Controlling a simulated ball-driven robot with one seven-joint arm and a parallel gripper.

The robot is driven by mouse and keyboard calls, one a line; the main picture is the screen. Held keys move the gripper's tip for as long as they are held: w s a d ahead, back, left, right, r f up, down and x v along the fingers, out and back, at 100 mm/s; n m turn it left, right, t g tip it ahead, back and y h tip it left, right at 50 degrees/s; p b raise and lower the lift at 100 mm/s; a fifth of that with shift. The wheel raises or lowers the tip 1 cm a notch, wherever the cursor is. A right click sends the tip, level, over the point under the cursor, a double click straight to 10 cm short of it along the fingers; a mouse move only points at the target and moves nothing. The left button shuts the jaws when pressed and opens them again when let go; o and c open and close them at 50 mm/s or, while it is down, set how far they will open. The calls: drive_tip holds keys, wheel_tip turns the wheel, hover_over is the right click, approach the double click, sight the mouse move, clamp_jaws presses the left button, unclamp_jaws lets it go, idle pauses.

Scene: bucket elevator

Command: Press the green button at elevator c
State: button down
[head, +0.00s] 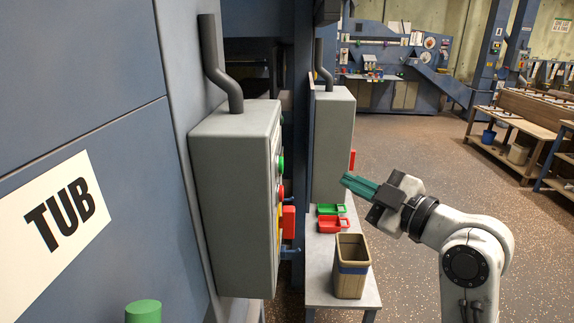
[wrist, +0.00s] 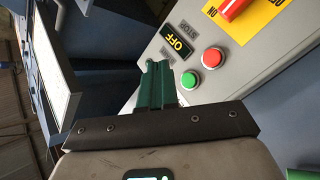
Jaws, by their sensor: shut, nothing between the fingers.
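The green button (wrist: 190,79) shows in the wrist view on a sloping grey control panel (wrist: 235,75), just right of my fingertips. A red button (wrist: 213,57) sits beside it, near a STOP label and an OFF display (wrist: 179,45). My gripper (wrist: 156,70) is shut and empty, its green fingers apart from the green button as far as I can tell. No letter c is readable in either view.
A red rotary switch (wrist: 234,8) on a yellow plate sits above the buttons. A second grey box (head: 333,145) stands behind. A bench below holds a tan bin (head: 350,280), a red tray (head: 331,226) and a green tray (head: 331,209). Open floor lies behind my arm.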

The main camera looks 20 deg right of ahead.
sight(281, 165)
drive_tip(key=shift+w+d+r+n, duration=0.1)
drive_tip(key=shift+r+n, duration=0.1)
drive_tip(key=shift+r, duration=0.45)
drive_tip(key=shift+w+d+r+n, duration=0.1)
drive_tip(key=shift+r+n, duration=0.1)
drive_tip(key=shift+r, duration=0.4)
drive_tip(key=shift+a, duration=0.1)
drive_tip(key=w+a+p, duration=0.2)
drive_tip(key=a, duration=0.6)
drive_tip(key=shift+w+p, duration=0.3)
drive_tip(key=shift+w, duration=0.1)
drive_tip(key=shift+a, duration=0.2)
idle(0.8)
drive_tip(key=shift+w+a, duration=0.1)
drive_tip(key=shift+a, duration=0.2)
